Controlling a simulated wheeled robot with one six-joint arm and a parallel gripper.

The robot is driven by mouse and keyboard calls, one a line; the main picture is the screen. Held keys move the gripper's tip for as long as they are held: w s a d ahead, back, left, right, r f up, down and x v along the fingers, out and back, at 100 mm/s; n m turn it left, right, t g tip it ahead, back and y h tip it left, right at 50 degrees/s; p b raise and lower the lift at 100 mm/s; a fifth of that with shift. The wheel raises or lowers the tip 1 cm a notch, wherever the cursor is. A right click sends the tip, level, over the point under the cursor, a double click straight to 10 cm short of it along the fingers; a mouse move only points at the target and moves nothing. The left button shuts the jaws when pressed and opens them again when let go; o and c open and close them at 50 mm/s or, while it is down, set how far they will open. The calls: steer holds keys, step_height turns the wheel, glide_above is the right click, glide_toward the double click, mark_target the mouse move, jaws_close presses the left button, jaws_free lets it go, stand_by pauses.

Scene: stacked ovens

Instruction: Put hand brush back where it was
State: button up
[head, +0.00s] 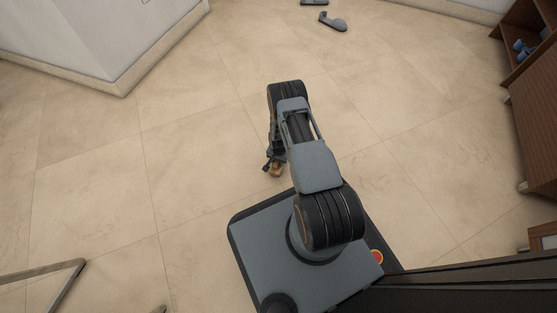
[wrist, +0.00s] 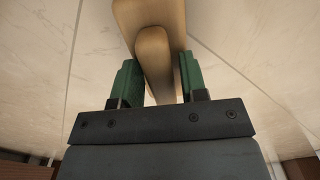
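The hand brush (wrist: 153,50) is a light wooden piece with a narrower handle, seen at the top centre of the wrist view. Its handle lies between the two green fingers of my gripper (wrist: 160,80), which appear closed on its sides. In the head view my gripper (head: 268,164) hangs at the left of my arm, over the floor beside my base. A small tan part of the brush (head: 276,171) shows just below it. The rest of the brush is hidden by the arm and gripper.
Tiled floor (head: 190,150) is clear to the left and ahead. A grey shoe-like object (head: 333,22) lies at the far top, with another grey item (head: 314,2) near it. A wooden cabinet (head: 540,120) and a shelf holding blue items (head: 522,47) stand at right. A white wall corner (head: 120,45) is upper left.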

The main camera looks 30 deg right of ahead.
steer(key=shift+o, duration=0.9)
steer(key=w+a+r+n+t+p, duration=0.1)
steer(key=a+r+n+p, duration=0.15)
steer(key=r, duration=1.65)
steer(key=w+a+r+n+p, duration=0.1)
steer(key=r+p, duration=0.2)
steer(key=r, duration=1.5)
steer(key=s+a+r+n, duration=0.2)
steer(key=s+r+n, duration=0.1)
steer(key=s+r, duration=0.5)
steer(key=s+a+r+n+t, duration=0.1)
steer(key=s+a+r+n, duration=0.2)
steer(key=s+r, duration=0.6)
step_height(320, 180, up, 3)
steer(key=shift+s+a+f+t, duration=0.1)
steer(key=shift+s+a+t, duration=0.2)
